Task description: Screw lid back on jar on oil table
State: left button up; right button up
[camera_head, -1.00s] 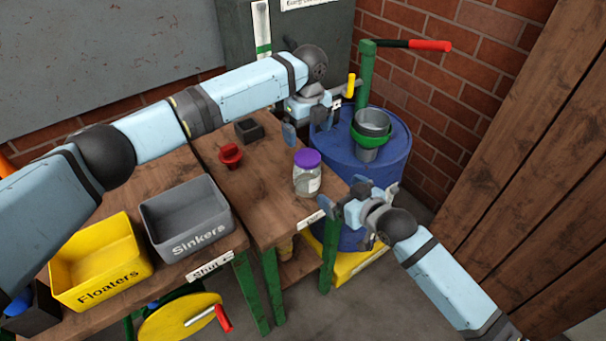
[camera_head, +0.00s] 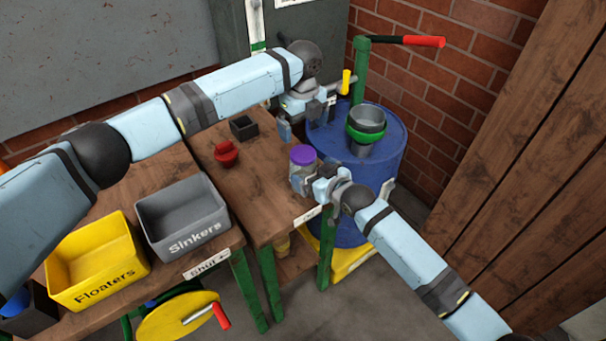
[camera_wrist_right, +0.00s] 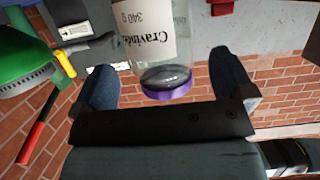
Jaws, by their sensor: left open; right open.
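The glass jar (camera_head: 299,172) with a purple lid (camera_head: 302,154) stands upright on the small wooden oil table (camera_head: 255,205). The lid sits on the jar's top; I cannot tell how tight it is. My right gripper (camera_head: 312,187) is open at the jar's near right side and hides part of it. In the right wrist view the jar (camera_wrist_right: 160,45) with its label and purple lid (camera_wrist_right: 168,94) lies between the open fingers, with gaps on both sides. My left gripper (camera_head: 308,122) is open and empty, behind the jar near the blue drum.
A red object (camera_head: 227,154) and a small black box (camera_head: 243,127) stand on the oil table. The blue drum (camera_head: 385,165) carries a green-rimmed funnel (camera_head: 366,125) and a crank pump. Grey Sinkers (camera_head: 183,215) and yellow Floaters (camera_head: 98,262) bins stand left.

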jog(key=shift+x, duration=2.05)
